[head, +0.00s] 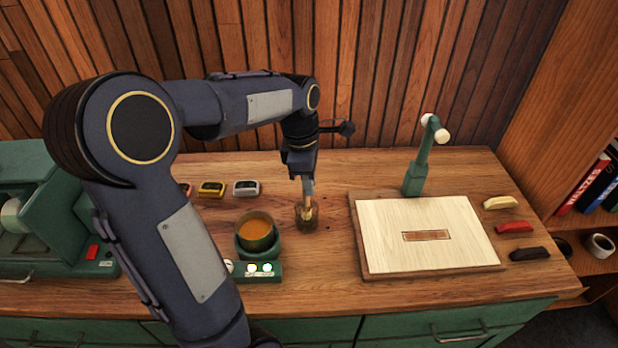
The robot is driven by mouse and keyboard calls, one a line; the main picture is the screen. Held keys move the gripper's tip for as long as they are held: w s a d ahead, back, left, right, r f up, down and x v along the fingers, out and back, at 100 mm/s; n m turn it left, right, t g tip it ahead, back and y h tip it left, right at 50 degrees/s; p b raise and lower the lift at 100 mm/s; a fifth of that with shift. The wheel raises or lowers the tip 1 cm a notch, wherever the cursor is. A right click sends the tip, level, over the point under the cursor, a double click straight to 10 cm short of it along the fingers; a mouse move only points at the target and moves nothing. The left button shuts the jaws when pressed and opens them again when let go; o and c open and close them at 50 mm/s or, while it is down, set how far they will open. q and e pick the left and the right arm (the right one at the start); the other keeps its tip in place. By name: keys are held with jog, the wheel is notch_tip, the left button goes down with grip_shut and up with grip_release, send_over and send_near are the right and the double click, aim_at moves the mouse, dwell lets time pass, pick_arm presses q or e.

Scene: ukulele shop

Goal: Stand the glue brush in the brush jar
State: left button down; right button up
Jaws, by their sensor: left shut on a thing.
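My left gripper (303,178) points down over the bench, left of the pale board. It is shut on the glue brush (308,190), whose light wooden handle shows just below the fingers. The brush is about upright. Directly below is the small brownish brush jar (306,219), standing on the bench right of the glue pot. The brush's lower end overlaps the jar's mouth in the head view; I cannot tell how deep it sits or whether it touches the bottom. My right gripper is not in view.
A glue pot (275,249) with amber glue sits on a green warmer (263,271) with lit buttons. Small tins (246,188) stand behind it. A pale board (389,222), a green post (416,174) and coloured blocks (515,227) are to the right. A green machine (38,200) is at far left.

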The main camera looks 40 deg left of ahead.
pick_arm(q)
jog(key=c, duration=1.3)
grip_release()
jog(key=shift+r, duration=0.1)
jog(key=r, duration=0.7)
jog(key=shift+s+a+r, duration=0.2)
jog(key=shift+a+r, duration=0.15)
jog(key=shift+a, duration=0.05)
jog(key=s+d+f+m+t+h, duration=0.1)
jog(key=s+d+f+m, duration=0.1)
jog(key=s+d+m, duration=0.2)
jog(key=s+d+f+m+t, duration=0.2)
jog(key=s+d+m, duration=0.3)
jog(key=m, duration=0.6)
jog(key=s+d+f+m+t+h, duration=0.1)
jog(key=s+d+f+m, duration=0.2)
jog(key=s+m, duration=0.4)
jog(key=shift+s+d+m+t+h, duration=0.1)
jog(key=shift+d+m+t+h, duration=0.25)
jog(key=shift+d, duration=0.3)
